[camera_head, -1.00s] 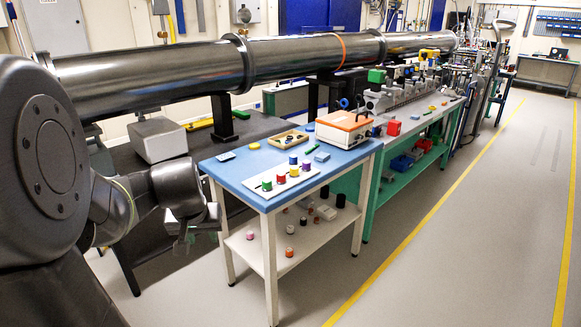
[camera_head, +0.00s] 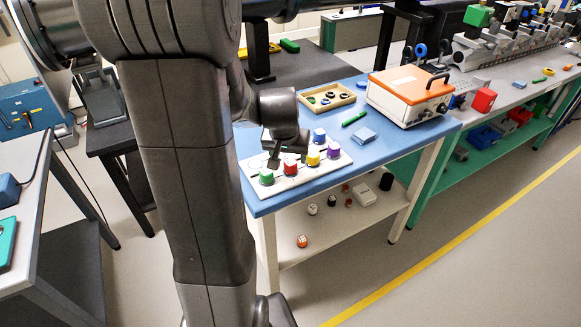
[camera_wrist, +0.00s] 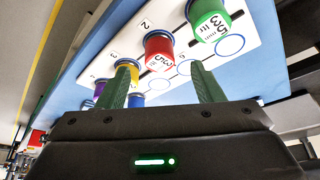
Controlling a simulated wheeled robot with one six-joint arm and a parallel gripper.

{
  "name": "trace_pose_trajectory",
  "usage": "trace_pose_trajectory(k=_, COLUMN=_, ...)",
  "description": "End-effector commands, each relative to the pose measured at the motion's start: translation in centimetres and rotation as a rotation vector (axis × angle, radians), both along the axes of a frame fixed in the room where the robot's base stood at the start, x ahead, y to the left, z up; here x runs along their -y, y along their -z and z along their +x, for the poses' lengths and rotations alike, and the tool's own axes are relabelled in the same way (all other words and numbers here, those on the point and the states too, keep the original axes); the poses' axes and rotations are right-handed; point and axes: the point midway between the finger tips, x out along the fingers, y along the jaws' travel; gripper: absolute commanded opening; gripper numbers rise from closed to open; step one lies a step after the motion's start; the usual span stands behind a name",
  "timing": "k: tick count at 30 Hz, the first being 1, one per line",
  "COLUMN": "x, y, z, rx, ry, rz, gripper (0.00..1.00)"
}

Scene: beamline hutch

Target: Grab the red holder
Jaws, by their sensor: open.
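The red holder (camera_head: 290,166) stands in the front row of a white numbered board (camera_head: 285,184) on the blue table, between the green holder (camera_head: 266,177) and the yellow holder (camera_head: 313,158). In the wrist view the red holder (camera_wrist: 158,50) shows beyond and between my fingertips, with the green holder (camera_wrist: 210,22) to its right and the yellow holder (camera_wrist: 128,72) partly behind the left finger. My gripper (camera_wrist: 162,78) is open and empty, its green fingers apart. In the head view my gripper (camera_head: 287,153) hangs just behind the front row, close to the red holder; contact cannot be told.
A purple holder (camera_head: 333,150) and a blue holder (camera_head: 319,135) stand on the same board. Behind are a wooden tray (camera_head: 327,108) with rings, a green pen (camera_head: 354,118) and an orange-topped box (camera_head: 405,88).

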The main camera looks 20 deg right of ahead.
Motion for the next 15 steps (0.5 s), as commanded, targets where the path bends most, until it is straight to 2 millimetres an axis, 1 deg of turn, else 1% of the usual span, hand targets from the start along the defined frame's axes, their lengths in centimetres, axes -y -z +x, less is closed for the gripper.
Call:
trace_pose_trajectory(k=7, x=0.3, y=1.1, z=0.4, rx=-0.002, ry=-0.001, rz=0.000, gripper=0.61)
trace_pose_trajectory(k=15, x=1.0, y=4.0, z=1.6, rx=-0.002, ry=0.000, rz=0.002, gripper=0.61)
